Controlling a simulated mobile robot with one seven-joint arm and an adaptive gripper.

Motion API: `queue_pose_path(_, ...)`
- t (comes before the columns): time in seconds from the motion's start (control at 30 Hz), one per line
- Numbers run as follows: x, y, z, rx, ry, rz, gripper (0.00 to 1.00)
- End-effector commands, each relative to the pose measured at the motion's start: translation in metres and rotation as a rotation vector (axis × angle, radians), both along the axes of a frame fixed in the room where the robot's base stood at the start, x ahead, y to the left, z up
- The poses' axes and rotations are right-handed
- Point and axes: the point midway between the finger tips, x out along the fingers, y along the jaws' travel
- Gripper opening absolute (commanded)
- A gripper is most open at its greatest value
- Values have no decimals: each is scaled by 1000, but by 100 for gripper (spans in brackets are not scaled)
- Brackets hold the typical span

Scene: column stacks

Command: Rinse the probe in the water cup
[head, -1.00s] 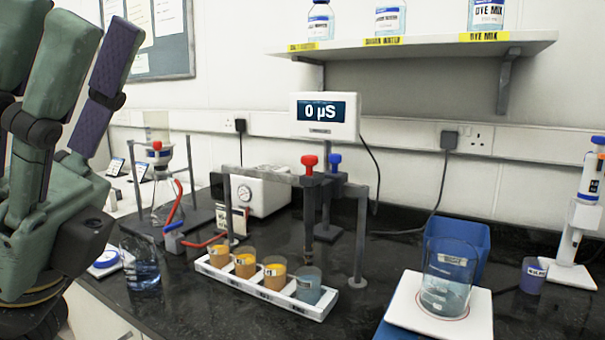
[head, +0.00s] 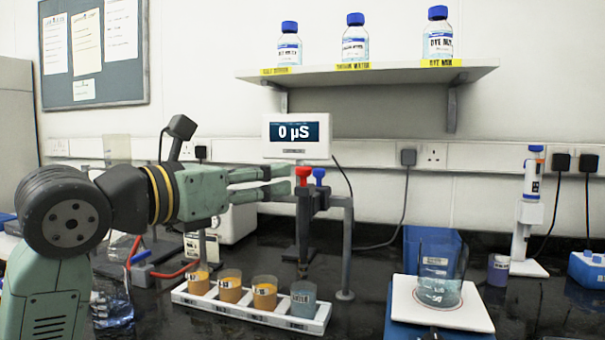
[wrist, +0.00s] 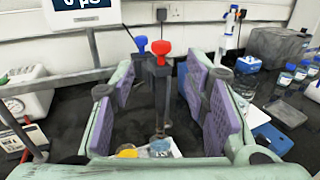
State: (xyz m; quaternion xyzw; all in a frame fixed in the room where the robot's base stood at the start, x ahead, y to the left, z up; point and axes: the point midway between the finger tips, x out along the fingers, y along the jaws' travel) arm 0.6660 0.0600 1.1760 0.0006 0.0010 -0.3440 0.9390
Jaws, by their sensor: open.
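The probe (head: 302,232) hangs from a grey stand, a dark upright shaft below a red knob (head: 304,172). A blue knob (head: 319,175) is right beside the red one. The water cup (head: 303,298), with pale blue liquid, is at the right end of a white rack (head: 318,322). The probe's lower end appears above or behind this cup; I cannot tell which. My gripper (head: 286,181) is open and level, with its fingertips close to the red knob's left. In the wrist view, the red knob (wrist: 161,47) and shaft show between the purple finger pads, with nothing gripped.
Several orange-filled cups (head: 231,287) share the rack. A meter (head: 297,135) reads 0 µS behind the stand. A beaker (head: 440,275) stands on a white plate at the right. A grey post (head: 347,250) rises right of the probe. Bottles stand on the shelf (head: 370,75) above.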

Motion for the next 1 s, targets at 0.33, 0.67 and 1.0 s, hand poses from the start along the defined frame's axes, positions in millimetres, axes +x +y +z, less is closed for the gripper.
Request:
queue_pose_path(0.33, 49, -44, 2, -2, 1, -7, 42)
queue_pose_path(0.67, 71, -62, 0, -3, -2, -4, 42)
queue_pose_path(1.0, 71, -62, 0, -3, -2, -5, 36)
